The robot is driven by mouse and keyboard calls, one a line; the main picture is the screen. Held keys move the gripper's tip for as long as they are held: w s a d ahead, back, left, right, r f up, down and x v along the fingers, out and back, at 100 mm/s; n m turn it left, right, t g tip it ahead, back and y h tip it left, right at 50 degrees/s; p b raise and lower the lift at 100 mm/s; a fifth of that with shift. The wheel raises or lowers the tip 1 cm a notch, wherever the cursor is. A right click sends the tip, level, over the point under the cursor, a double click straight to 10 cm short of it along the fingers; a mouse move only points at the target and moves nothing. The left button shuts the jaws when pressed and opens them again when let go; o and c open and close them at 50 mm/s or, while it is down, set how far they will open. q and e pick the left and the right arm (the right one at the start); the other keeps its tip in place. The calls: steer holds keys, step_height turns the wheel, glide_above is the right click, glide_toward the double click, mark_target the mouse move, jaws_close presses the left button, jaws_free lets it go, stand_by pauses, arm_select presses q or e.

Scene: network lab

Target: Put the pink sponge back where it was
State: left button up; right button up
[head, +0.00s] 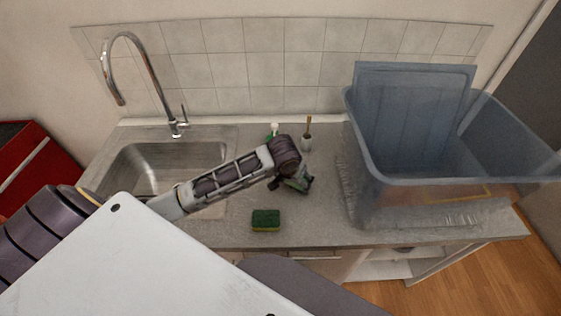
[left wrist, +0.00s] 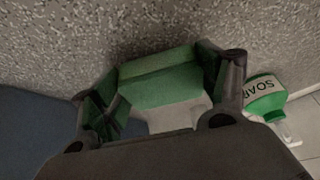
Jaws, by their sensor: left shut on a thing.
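My left gripper (head: 298,184) is over the counter, right of the sink. In the left wrist view its two fingers (left wrist: 158,88) are shut on a green block-shaped sponge (left wrist: 160,75). I see no pink on the held sponge; its other faces are hidden. In the head view the arm and fingers mostly hide it. A second sponge, dark green with a yellowish lower layer (head: 265,220), lies on the counter near the front edge, left of and nearer than the gripper. My right gripper is not in view.
The sink (head: 165,165) with a tall faucet (head: 150,75) is left. A green soap bottle (left wrist: 262,97) and a brush in a holder (head: 307,142) stand near the tiled wall. A large blue-grey bin (head: 400,200) fills the counter's right. Some counter (head: 315,225) in front is clear.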

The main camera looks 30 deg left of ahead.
arm_select(q)
steer(key=shift+w+d, duration=0.25)
steer(key=shift+d, duration=0.2)
steer(key=shift+w+r, duration=0.25)
steer(key=shift+r, duration=0.1)
steer(key=shift+w+a+r+p, duration=0.2)
steer(key=shift+w+a+r, duration=0.2)
steer(key=shift+a+r, duration=0.35)
steer(key=shift+w+a+r+p, duration=0.2)
steer(key=shift+w+a+r, duration=0.15)
steer(key=shift+a+r, duration=0.35)
steer(key=shift+m, duration=0.7)
steer(key=r, duration=0.1)
steer(key=s+a+r, duration=0.1)
steer(key=s+r, duration=0.1)
steer(key=r, duration=0.1)
steer(key=shift+s+a+p, duration=0.15)
steer(key=shift+p, duration=0.2)
steer(key=s+d+r+n+y, duration=0.1)
steer(key=s+n+y, duration=0.1)
steer(key=s+n, duration=0.7)
steer(key=shift+m+g, duration=0.3)
steer(key=shift+m, duration=0.4)
steer(key=f+b, duration=0.6)
steer(key=shift+s+f, duration=0.25)
steer(key=shift+s, duration=0.15)
